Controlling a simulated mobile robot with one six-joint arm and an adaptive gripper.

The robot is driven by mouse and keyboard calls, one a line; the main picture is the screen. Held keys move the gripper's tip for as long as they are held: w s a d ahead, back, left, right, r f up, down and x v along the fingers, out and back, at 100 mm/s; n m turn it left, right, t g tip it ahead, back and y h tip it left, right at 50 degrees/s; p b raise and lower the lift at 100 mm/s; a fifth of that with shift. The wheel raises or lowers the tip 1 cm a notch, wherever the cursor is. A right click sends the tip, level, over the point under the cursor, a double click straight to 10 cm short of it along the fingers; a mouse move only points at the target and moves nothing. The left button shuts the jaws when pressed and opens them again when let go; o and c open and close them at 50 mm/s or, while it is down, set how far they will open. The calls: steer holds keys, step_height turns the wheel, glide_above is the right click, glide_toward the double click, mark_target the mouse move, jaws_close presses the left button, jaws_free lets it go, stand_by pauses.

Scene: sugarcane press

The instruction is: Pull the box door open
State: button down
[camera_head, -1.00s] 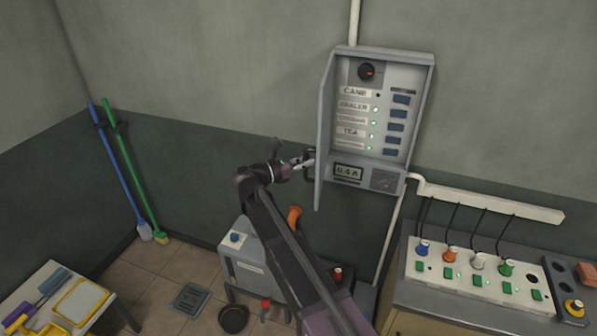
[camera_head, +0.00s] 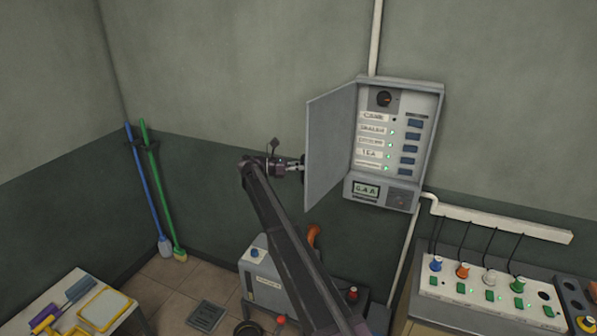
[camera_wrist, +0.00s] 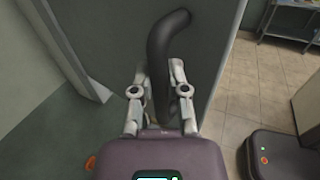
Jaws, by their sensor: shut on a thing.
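The grey wall box (camera_head: 431,115) hangs on the wall, its front exposed with labelled rows, blue switches and green lights. Its door (camera_head: 330,150) is hinged at the left side and stands swung wide to the left, its inner face turned to the head camera. My gripper (camera_head: 297,165) is at the door's outer left edge. In the wrist view my gripper (camera_wrist: 159,95) is shut on the dark curved door handle (camera_wrist: 163,45), with one finger on each side. The grey door panel (camera_wrist: 110,45) shows behind the handle.
A grey bench (camera_head: 465,318) with coloured plugs and cables stands at lower right. A grey machine with an orange handle (camera_head: 313,235) stands below the box. A blue broom (camera_head: 148,190) and a green broom (camera_head: 160,190) lean in the corner. A small table (camera_head: 75,285) is at lower left.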

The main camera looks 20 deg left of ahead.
steer(key=shift+w+a+r, duration=0.1)
steer(key=shift+w+a, duration=0.05)
steer(key=c, duration=0.6)
jaws_free()
steer(key=shift+c, duration=0.2)
steer(key=v, duration=0.7)
steer(key=shift+a, duration=0.25)
